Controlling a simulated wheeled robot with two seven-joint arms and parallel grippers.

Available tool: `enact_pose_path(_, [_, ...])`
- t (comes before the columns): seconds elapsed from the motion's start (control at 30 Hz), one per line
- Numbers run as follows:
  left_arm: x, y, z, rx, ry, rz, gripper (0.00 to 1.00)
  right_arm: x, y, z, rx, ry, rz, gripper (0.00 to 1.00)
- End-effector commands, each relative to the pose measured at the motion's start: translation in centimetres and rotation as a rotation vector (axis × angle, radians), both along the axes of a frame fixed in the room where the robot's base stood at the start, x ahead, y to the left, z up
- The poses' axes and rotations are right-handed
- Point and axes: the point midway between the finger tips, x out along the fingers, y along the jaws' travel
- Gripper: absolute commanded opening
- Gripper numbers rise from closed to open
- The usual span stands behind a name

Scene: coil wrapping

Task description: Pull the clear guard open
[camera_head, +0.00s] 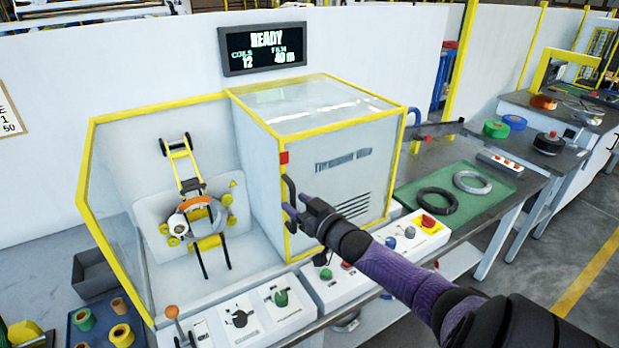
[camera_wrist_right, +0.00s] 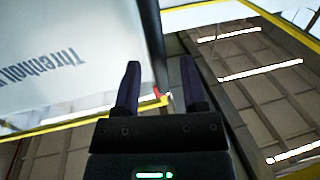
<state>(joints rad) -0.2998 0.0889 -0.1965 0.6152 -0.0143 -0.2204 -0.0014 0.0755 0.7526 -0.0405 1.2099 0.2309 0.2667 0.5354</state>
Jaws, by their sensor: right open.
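The clear guard (camera_head: 318,104), a see-through hood with yellow edges, sits around the white cabinet right of the coil station. Its black upright handle (camera_head: 288,190) is at its left front edge, below a red block. My right gripper (camera_head: 290,213) is open at the handle's lower part; in the head view I cannot tell whether it touches. In the right wrist view the two fingers (camera_wrist_right: 160,66) stand apart, with a dark bar (camera_wrist_right: 153,40) showing between and beyond them. The coil (camera_head: 207,219) on its rollers is uncovered at the left. My left gripper is out of view.
Control boxes with knobs (camera_head: 262,312) line the front edge below. A green mat (camera_head: 458,180) with two rings lies on the bench at right. A yellow-edged clear side panel (camera_head: 115,215) stands at left. A display (camera_head: 262,50) reads READY.

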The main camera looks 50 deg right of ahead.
Motion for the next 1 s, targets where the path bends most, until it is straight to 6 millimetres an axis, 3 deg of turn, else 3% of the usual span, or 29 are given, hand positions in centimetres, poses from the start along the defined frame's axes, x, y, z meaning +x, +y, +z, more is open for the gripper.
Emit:
enact_pose_path(0.2, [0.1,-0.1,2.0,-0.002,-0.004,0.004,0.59,-4.9,0.4,0.2,0.0,0.004,0.0,0.54])
enact_pose_path(0.33, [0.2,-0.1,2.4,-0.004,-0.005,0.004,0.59,-7.1,0.6,0.1,0.0,0.003,0.0,0.54])
enact_pose_path(0.5, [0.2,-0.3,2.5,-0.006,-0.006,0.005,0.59,-8.0,0.7,0.1,-0.002,0.002,-0.001,0.54])
enact_pose_path(0.87, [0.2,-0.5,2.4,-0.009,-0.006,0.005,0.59,-8.0,0.6,-0.1,-0.002,0.003,-0.001,0.54])
enact_pose_path(0.93, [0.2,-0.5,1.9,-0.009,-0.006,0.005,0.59,-8.3,0.6,-1.7,0.0,0.033,-0.014,0.54])
enact_pose_path(0.97, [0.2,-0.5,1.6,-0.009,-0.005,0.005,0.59,-8.6,0.6,-3.2,0.0,0.063,-0.025,0.54])
enact_pose_path(1.0, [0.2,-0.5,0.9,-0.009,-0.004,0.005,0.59,-9.3,0.8,-6.1,0.002,0.122,-0.045,0.54])
